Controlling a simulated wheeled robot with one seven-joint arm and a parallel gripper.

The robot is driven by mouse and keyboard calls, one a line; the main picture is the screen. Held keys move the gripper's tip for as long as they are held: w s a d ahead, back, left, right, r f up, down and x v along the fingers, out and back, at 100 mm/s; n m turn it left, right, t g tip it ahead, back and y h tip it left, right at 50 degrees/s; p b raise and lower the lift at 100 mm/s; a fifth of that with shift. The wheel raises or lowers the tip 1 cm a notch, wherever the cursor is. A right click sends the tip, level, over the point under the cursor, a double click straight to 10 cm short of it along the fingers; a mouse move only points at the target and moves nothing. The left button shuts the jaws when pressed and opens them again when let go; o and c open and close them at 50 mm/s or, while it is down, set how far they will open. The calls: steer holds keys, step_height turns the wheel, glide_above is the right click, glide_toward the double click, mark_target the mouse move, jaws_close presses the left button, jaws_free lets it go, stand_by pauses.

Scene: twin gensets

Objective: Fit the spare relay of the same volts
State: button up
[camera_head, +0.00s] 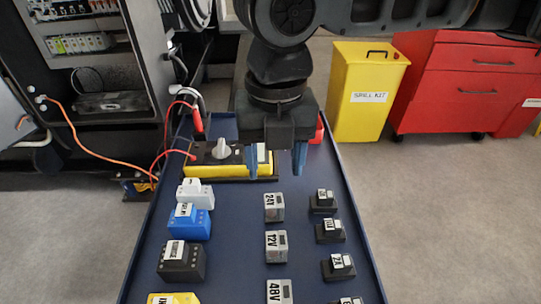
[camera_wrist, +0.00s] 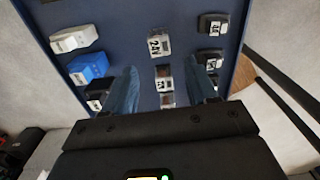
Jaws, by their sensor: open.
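Several grey relay blocks with white labels stand in a middle row on the blue tray (camera_head: 235,285). In the head view they read 24V (camera_head: 274,207), 12V (camera_head: 277,246) and 48V (camera_head: 279,291); the last is cut by the lower edge. In the wrist view the 24V relay (camera_wrist: 159,45) is clearest, with two more relays behind it between the fingers. My gripper (camera_head: 275,162) hangs over the far part of the tray, beyond the 24V relay. Its blue fingers (camera_wrist: 161,68) are apart and empty. No relay socket can be made out.
Blue (camera_head: 189,222), black (camera_head: 182,262), white and yellow blocks line the tray's left; small black labelled blocks (camera_head: 329,231) line its right. A yellow meter (camera_head: 205,171) with wires lies behind. An open cabinet (camera_head: 95,60) stands left, a yellow spill kit (camera_head: 366,95) and red drawers (camera_head: 460,90) right.

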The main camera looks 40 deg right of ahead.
mark_target(274, 200)
step_height(274, 200, down, 5)
steer(key=b, duration=0.5)
steer(key=shift+f, duration=0.15)
steer(key=shift+f+b, duration=1)
steer(key=shift+f, duration=1.15)
steer(key=shift+p, duration=0.5)
steer(key=c, duration=1)
steer(key=shift+o, duration=0.2)
steer(key=shift+r+p, duration=1.6)
steer(key=shift+r+p, duration=2.25)
steer(key=shift+r, duration=0.2)
